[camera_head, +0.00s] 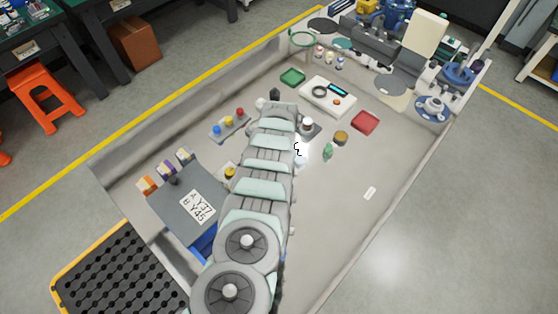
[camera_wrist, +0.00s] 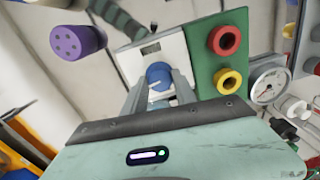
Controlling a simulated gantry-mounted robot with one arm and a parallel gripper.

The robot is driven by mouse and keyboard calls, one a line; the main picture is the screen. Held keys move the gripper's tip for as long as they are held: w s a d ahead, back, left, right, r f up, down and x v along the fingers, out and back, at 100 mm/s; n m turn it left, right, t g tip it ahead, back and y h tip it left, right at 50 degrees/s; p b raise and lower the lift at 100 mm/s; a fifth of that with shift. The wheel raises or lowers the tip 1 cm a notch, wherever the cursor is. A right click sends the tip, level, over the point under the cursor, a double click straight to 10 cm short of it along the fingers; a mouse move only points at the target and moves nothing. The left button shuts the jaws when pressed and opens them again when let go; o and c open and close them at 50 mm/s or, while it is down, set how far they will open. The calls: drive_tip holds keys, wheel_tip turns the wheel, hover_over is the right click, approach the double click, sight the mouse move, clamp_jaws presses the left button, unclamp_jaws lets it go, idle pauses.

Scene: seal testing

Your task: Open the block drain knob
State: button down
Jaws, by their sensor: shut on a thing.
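In the wrist view a round blue knob (camera_wrist: 160,75) with a light mark across its face sits on a white plate (camera_wrist: 134,65). My gripper (camera_wrist: 160,84) has its two grey fingers on either side of this knob, closed on it. The lower part of the knob is partly hidden between the fingers. In the head view my arm runs up the middle of the bench and the fingertips are hidden, so the grip does not show there.
A green panel with a red ring (camera_wrist: 224,41) and a yellow ring (camera_wrist: 230,82) stands close right of the knob. A purple cylinder (camera_wrist: 77,42) is at the left and a round gauge (camera_wrist: 267,86) at the right. The bench's right side (camera_head: 335,215) is mostly clear.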

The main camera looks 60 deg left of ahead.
drive_tip(key=shift+m, duration=0.5)
drive_tip(key=c, duration=1)
unclamp_jaws()
wheel_tip(320, 180, up, 6)
drive_tip(key=p, duration=0.3)
drive_tip(key=shift+w+d, duration=0.1)
drive_tip(key=shift+d, duration=0.05)
drive_tip(key=shift+d+r, duration=0.15)
drive_tip(key=shift+r, duration=2.2)
